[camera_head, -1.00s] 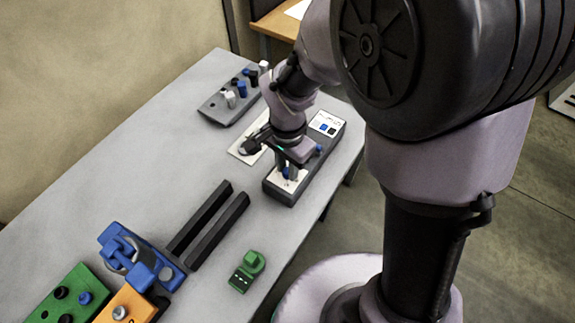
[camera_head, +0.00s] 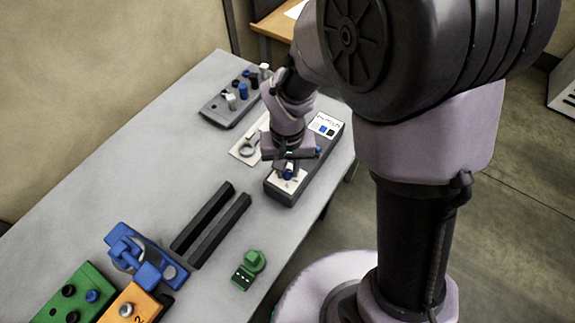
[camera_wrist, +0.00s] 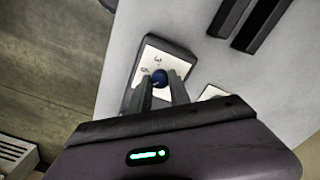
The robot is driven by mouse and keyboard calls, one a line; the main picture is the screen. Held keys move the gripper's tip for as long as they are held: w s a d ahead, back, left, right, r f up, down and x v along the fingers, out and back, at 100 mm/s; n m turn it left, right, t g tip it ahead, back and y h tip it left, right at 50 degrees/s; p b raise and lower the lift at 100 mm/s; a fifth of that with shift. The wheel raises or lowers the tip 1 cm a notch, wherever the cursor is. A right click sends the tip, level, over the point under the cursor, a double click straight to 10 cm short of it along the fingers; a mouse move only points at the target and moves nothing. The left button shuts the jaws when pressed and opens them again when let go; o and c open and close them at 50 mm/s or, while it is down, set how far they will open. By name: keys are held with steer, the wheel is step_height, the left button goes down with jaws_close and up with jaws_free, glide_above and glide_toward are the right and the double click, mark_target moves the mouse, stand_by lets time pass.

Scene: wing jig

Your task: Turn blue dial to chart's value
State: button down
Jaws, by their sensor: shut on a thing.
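The blue dial (camera_wrist: 160,77) sits on a white scale plate at the near end of a dark grey box (camera_head: 316,168). It also shows in the head view (camera_head: 287,174), partly hidden by my gripper. My gripper (camera_wrist: 161,83) points down at the dial, with one finger on each side, and is shut on it. Black marks show on the plate beyond the dial in the wrist view, but I cannot tell the exact setting. A white chart (camera_head: 325,125) with black and blue patches lies at the box's far end; its value is too small to read.
A grey block with several knobs and pegs (camera_head: 231,106) stands at the back. A white plate with a ring (camera_head: 247,148) lies left of the box. Two black bars (camera_head: 215,230), a blue clamp (camera_head: 143,255) and a green piece (camera_head: 248,269) lie nearer.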

mark_target(287, 172)
steer(key=shift+n+p, duration=0.35)
steer(key=shift+n, duration=1.15)
steer(key=c, duration=1.2)
jaws_free()
step_height(287, 172, up, 17)
steer(key=p, duration=0.6)
steer(key=shift+r, duration=0.2)
